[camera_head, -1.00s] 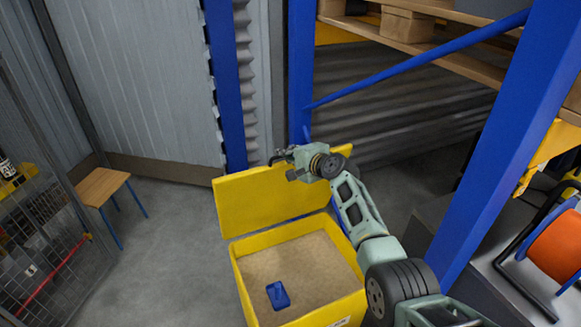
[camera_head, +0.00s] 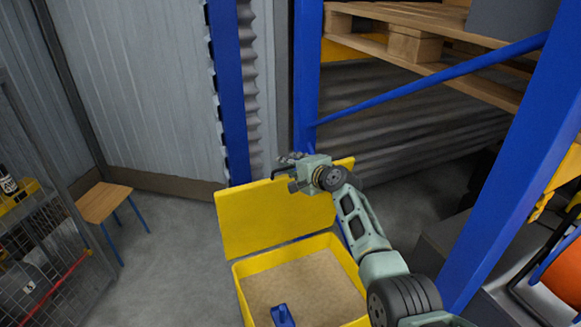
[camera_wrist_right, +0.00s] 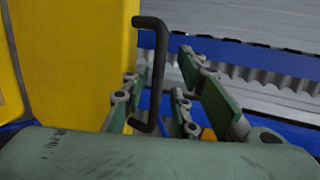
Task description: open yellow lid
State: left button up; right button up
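The yellow lid (camera_head: 262,225) stands raised, steeply tilted, at the back of the yellow box (camera_head: 285,256). The box is open; its sand (camera_head: 318,283) shows inside, with a blue scoop (camera_head: 282,315) on it. My right gripper (camera_head: 285,168) is at the lid's upper edge. In the right wrist view, its green fingers (camera_wrist_right: 172,95) are spread apart. The black handle (camera_wrist_right: 158,65) on the yellow lid (camera_wrist_right: 75,65) runs between them, and I see no clear grip on it. My left gripper is not in view.
A blue rack post (camera_head: 305,85) and a blue brace stand behind and right of the box. A small wooden stool (camera_head: 103,202) and a wire mesh cage (camera_head: 40,245) are at left. The grey floor left of the box is clear.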

jog(key=shift+f, duration=0.1)
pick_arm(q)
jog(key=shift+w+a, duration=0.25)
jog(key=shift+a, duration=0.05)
pick_arm(e)
jog(key=v, duration=1.2)
